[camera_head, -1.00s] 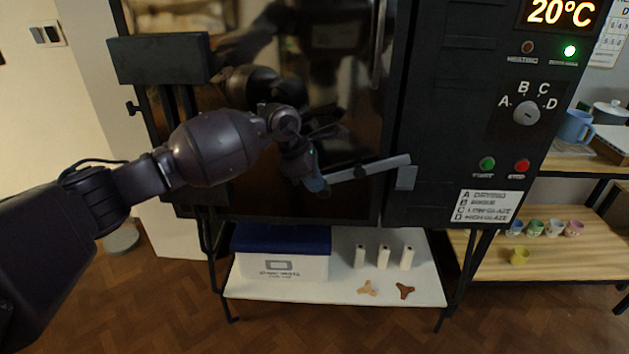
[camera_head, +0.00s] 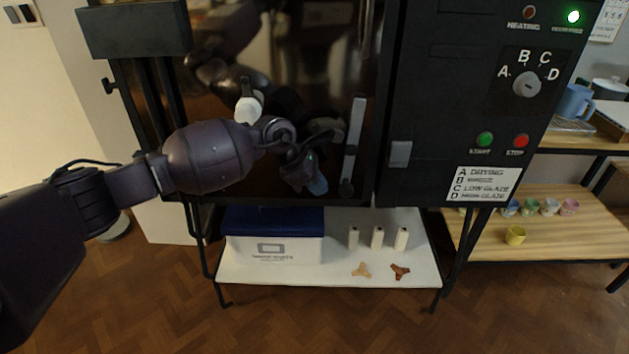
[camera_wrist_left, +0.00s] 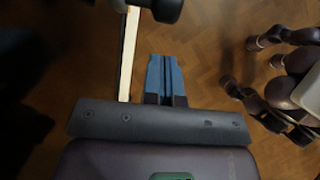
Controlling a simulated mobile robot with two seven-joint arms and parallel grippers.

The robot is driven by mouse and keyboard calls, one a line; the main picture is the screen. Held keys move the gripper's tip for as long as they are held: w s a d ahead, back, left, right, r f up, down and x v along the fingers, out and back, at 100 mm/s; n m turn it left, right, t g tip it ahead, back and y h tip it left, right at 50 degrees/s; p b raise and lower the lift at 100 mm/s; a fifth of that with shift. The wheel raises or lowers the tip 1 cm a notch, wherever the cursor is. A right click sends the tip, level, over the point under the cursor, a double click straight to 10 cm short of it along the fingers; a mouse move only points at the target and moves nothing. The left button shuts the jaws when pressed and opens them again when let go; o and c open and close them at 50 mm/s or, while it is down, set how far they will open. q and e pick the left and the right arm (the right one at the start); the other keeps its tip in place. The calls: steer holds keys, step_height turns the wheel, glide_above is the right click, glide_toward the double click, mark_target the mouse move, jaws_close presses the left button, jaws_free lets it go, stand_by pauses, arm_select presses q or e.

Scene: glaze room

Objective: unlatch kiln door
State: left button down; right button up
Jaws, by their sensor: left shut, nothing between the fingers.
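The dark kiln door (camera_head: 290,50) has a glossy dark front and looks closed. Its grey latch bar (camera_head: 354,135) stands nearly upright, with its dark pivot at the lower end. The bar is clear of the grey catch (camera_head: 400,153) on the frame to the right. My left gripper (camera_head: 318,186) is just left of the bar's lower end, with its blue fingertips together and empty. The blue fingertips (camera_wrist_left: 165,75) also show shut in the left wrist view. I cannot tell whether they touch the bar. My right gripper is not seen.
The control panel has a dial (camera_head: 526,85), a green button (camera_head: 484,139) and a red button (camera_head: 521,140). Below the kiln, a shelf (camera_head: 330,275) holds a blue-lidded box (camera_head: 275,246) and white posts. A wooden rack (camera_head: 560,255) with small cups stands at right.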

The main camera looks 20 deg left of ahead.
arm_select(q)
steer(key=h+b, duration=0.1)
steer(key=d+f+t+h, duration=0.1)
steer(key=d+f+h+b, duration=0.1)
steer(key=h, duration=0.1)
steer(key=shift+w+d+f+b, duration=0.2)
steer(key=shift+w+b, duration=0.1)
steer(key=shift+d+r+h, duration=0.2)
steer(key=shift+h, duration=0.1)
steer(key=shift+a, duration=0.15)
